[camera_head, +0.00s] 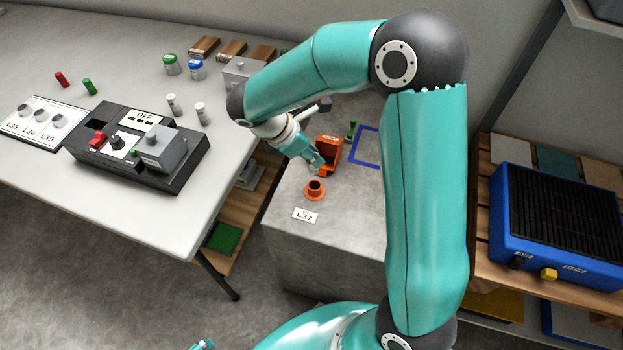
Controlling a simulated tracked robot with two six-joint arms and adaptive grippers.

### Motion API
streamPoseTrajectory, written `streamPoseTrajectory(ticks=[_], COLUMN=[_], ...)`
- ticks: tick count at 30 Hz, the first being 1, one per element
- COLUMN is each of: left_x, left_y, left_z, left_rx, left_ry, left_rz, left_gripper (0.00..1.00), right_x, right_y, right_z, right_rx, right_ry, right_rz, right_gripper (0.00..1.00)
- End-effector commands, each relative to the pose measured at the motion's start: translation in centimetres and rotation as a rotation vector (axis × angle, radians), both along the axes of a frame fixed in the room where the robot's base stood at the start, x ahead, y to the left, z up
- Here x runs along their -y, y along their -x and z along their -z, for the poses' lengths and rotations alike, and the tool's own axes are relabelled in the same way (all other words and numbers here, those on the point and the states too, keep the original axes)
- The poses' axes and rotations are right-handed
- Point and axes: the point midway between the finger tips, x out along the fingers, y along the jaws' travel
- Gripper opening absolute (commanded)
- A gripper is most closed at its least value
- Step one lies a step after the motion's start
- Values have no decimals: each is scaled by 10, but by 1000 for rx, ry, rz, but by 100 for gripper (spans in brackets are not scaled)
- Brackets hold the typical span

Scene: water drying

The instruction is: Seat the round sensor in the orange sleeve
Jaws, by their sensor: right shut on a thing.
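The orange sleeve (315,190) is a short flanged ring standing upright on the grey block, beside a white label reading L37 (305,215). My right gripper (318,167) is above and just behind the sleeve, apart from it. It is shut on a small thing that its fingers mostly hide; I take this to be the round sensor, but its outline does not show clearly. At the bottom edge, a small teal tip (203,345) may be part of my left gripper; its jaws cannot be judged.
An orange upright piece (328,158) stands close right of the right gripper on the grey block (320,255). The left table (60,165) holds a black control box (120,165), a labelled plate and small bottles. A blue unit (550,250) is on the right shelf.

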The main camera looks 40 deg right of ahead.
Motion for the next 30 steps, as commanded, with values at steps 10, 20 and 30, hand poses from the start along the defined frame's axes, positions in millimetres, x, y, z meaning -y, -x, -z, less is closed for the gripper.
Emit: streamPoseTrajectory(ticks=[10, 20, 30], left_x=[0, 0, 0], left_y=[0, 0, 0], left_z=[9, 16, 17], left_rx=[0, 0, 0], left_ry=[0, 0, 0], left_rz=[0, 0, 0], left_gripper=[100, 100, 100], right_x=[1, 1, 1], right_y=[0, 1, 1], right_z=[49, 88, 92], right_rx=[0, -2, 1], right_ry=[0, -1, -1], right_rz=[2, 2, 4], right_gripper=[0, 0, 0])
